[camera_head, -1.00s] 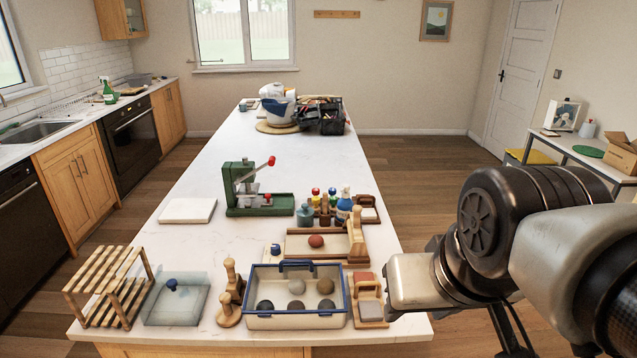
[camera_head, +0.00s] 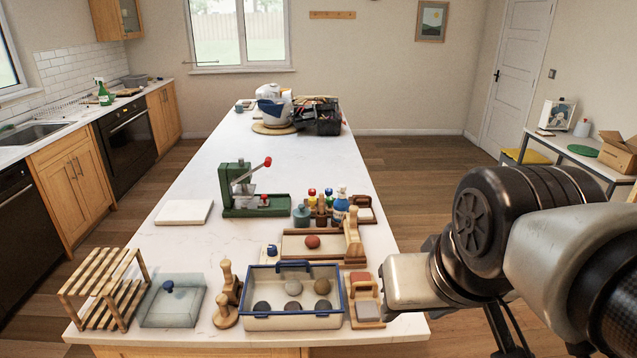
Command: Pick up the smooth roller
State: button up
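I cannot tell for sure which piece is the smooth roller. One candidate is the turned light-wood tool (camera_head: 226,300) standing on the counter left of the blue-rimmed tray (camera_head: 248,321). Another is the upright light-wood piece (camera_head: 353,240) at the right end of a wooden tray (camera_head: 296,254) behind it. My arm comes in from the right, with its pale link over the counter's right edge. No gripper fingers show, so I cannot see whether they hold anything. The arm does not visibly touch either wooden piece.
A wooden rack (camera_head: 100,290) and a glass-like lidded box (camera_head: 172,306) stand at front left. A green press (camera_head: 250,205), bottles (camera_head: 341,207) and a white slab (camera_head: 184,212) stand farther back. A wooden holder (camera_head: 365,300) is close to my arm. The middle back counter is clear.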

aim_at(356, 246)
jog(key=i+l+u, duration=0.1)
jog(key=u, duration=0.3)
jog(key=i+l+u, duration=0.1)
jog(key=l+u, duration=0.15)
jog(key=u, duration=0.15)
jog(key=i+l+u, duration=0.15)
jog(key=l, duration=0.2)
jog(key=l+u, duration=0.15)
jog(key=l, duration=0.2)
jog(key=i+l+u, duration=0.1)
jog(key=l, duration=0.3)
jog(key=i+l, duration=0.1)
jog(key=l, duration=0.45)
jog(key=i+l, duration=0.1)
jog(key=l, duration=0.5)
jog(key=i+l+u, duration=0.1)
jog(key=l, duration=0.45)
jog(key=i+l, duration=0.1)
jog(key=l, duration=0.5)
